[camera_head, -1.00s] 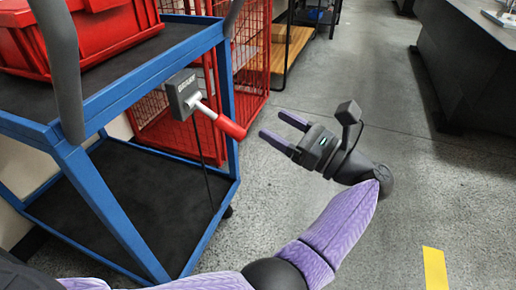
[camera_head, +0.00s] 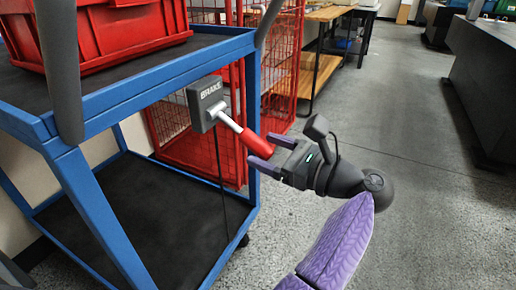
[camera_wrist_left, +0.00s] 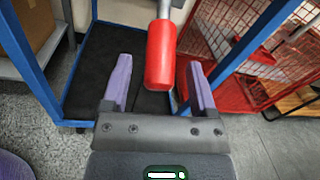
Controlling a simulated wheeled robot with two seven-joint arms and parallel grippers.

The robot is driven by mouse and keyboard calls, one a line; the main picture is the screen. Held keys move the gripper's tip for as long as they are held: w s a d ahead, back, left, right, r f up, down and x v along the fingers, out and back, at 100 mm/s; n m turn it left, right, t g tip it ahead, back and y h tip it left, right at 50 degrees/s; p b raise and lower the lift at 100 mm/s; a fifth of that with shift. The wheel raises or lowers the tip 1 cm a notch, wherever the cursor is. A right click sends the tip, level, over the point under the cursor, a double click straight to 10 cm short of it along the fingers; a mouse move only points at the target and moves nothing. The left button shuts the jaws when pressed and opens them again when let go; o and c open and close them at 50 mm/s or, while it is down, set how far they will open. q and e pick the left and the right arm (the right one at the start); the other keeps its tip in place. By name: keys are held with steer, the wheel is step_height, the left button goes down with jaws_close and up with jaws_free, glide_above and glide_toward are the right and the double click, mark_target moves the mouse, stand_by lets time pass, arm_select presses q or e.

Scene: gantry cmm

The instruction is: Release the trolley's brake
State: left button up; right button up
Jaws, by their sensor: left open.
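The blue trolley (camera_head: 120,94) stands at the left with a grey box marked BRAKE (camera_head: 207,103) on its frame. The brake lever has a silver rod and a red grip (camera_head: 256,143), and it slopes down to the right. My left gripper (camera_head: 265,152) is open at the red grip's lower end. My right gripper is not in view.
A red crate (camera_head: 130,35) sits on the trolley's upper shelf. Red wire cages (camera_head: 282,70) stand behind the trolley, with a wooden-topped bench (camera_head: 325,14) beyond. Dark counters (camera_head: 485,60) line the right. The grey floor (camera_head: 400,120) between is open.

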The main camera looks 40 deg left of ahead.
arm_select(q)
steer(key=shift+s+a, duration=0.15)
steer(key=shift+a, duration=1)
jaws_close()
stand_by(0.5)
